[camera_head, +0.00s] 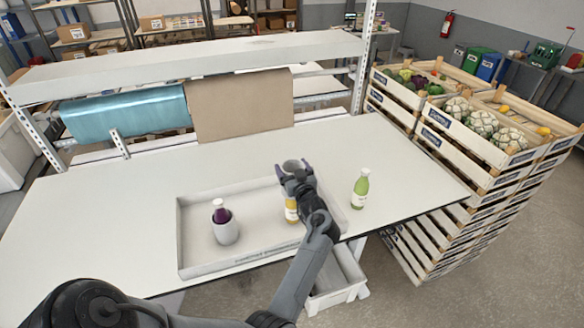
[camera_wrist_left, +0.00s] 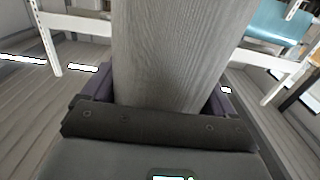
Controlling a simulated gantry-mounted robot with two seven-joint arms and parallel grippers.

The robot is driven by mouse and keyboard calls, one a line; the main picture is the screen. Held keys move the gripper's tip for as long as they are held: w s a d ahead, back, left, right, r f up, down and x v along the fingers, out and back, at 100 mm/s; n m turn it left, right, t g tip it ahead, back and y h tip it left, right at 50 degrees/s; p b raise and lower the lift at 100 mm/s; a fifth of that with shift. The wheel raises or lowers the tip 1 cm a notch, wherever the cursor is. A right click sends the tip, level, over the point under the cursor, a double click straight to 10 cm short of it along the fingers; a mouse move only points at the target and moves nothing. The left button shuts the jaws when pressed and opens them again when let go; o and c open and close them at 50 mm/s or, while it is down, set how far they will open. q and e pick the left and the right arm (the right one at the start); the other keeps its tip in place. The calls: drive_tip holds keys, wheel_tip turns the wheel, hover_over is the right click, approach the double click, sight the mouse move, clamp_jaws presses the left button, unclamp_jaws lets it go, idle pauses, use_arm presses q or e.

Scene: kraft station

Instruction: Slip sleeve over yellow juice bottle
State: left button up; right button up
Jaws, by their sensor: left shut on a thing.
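My left gripper (camera_head: 293,180) is shut on a grey sleeve (camera_head: 291,164), whose round rim shows above the fingers. In the left wrist view the ribbed sleeve (camera_wrist_left: 175,50) fills the space between the purple-edged fingers (camera_wrist_left: 160,100). The yellow juice bottle (camera_head: 291,213) stands in the tray, just below the gripper in the picture and partly hidden by the gripper and arm. Its top is hidden, so I cannot tell whether the sleeve touches it. My right gripper is not in view.
The shallow tray (camera_head: 181,235) also holds a purple bottle (camera_head: 221,212) in a grey sleeve (camera_head: 226,233). A green bottle (camera_head: 360,190) stands on the table right of the tray. A shelf (camera_head: 190,68) with paper rolls is behind. Crates (camera_head: 460,155) stand at right. The table's left is clear.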

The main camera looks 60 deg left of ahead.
use_arm(q)
drive_tip(key=shift+f+b, duration=2.3)
drive_tip(key=shift+f, duration=1.05)
drive_tip(key=shift+f+b, duration=2.2)
drive_tip(key=shift+f, duration=0.7)
drive_tip(key=o, duration=0.4)
drive_tip(key=shift+o, duration=0.2)
drive_tip(key=r, duration=0.4)
drive_tip(key=shift+w+d+r, duration=0.15)
drive_tip(key=shift+d+r, duration=0.05)
drive_tip(key=shift+d, duration=0.15)
drive_tip(key=w+d+r+b, duration=0.1)
drive_tip(key=w+d+r, duration=0.2)
drive_tip(key=d+r, duration=0.3)
drive_tip(key=d, duration=0.4)
drive_tip(key=shift+w+d+r, duration=0.15)
drive_tip(key=shift+d+r, duration=0.05)
drive_tip(key=shift+r, duration=0.05)
